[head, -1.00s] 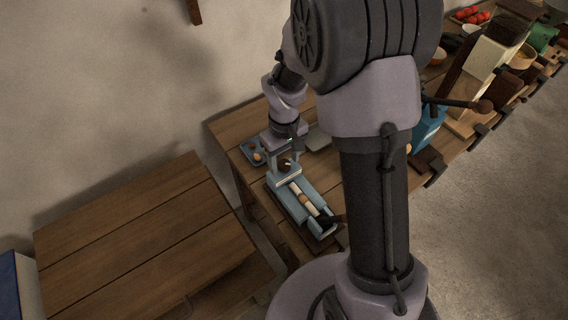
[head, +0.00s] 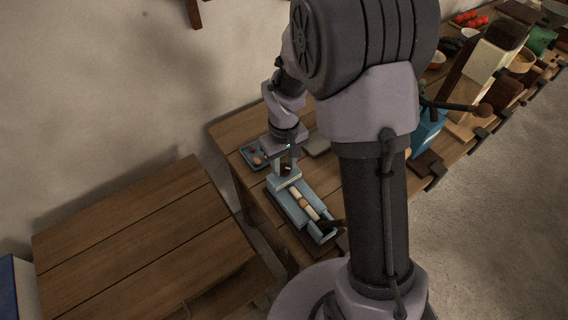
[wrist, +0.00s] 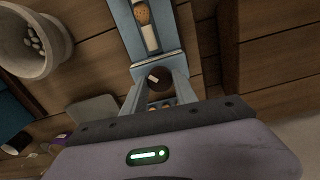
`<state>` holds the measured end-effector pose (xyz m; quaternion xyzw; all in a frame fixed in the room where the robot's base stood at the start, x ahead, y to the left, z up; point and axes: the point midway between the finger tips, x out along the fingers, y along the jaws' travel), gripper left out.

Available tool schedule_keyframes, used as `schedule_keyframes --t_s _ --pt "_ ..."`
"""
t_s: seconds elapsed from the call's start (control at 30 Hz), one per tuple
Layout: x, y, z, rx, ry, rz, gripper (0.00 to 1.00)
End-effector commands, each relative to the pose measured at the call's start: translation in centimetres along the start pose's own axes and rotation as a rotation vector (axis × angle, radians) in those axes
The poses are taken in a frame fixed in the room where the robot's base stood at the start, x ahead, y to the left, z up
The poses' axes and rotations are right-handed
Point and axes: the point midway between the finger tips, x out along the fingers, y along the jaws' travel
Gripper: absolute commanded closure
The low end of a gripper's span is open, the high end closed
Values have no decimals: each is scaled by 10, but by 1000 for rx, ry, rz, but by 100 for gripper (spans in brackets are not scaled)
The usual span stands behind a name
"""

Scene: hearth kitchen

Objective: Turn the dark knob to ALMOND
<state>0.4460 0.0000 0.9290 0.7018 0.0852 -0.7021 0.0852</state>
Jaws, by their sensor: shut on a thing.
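The dark round knob (wrist: 160,80) sits on the end of a light blue device (wrist: 120,22) and carries a short white mark. In the wrist view the mark points to the upper left. My gripper (wrist: 160,74) has one finger on each side of the knob and is shut on it. In the head view the device (head: 319,238) lies on the long table, with my gripper (head: 285,170) upright over its far end. A channel on the device holds pale pieces and a round brown piece (wrist: 142,15). I cannot read any ALMOND label.
A blue tray (head: 245,149) with small brown items lies beyond the device. A flat grey thing (head: 318,144) is to its right. A pale bowl (wrist: 62,38) with small light pieces stands at the wrist view's upper left. A lower wooden table (head: 130,235) at left is bare.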

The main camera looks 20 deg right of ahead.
Motion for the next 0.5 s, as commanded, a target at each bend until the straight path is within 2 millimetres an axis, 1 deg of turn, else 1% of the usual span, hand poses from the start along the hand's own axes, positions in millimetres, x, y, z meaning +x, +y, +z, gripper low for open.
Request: schedule_keyframes --t_s 0.17,0.5 --pt "0 0 0 121 1 0 100" --pt "1 0 0 441 1 0 100"
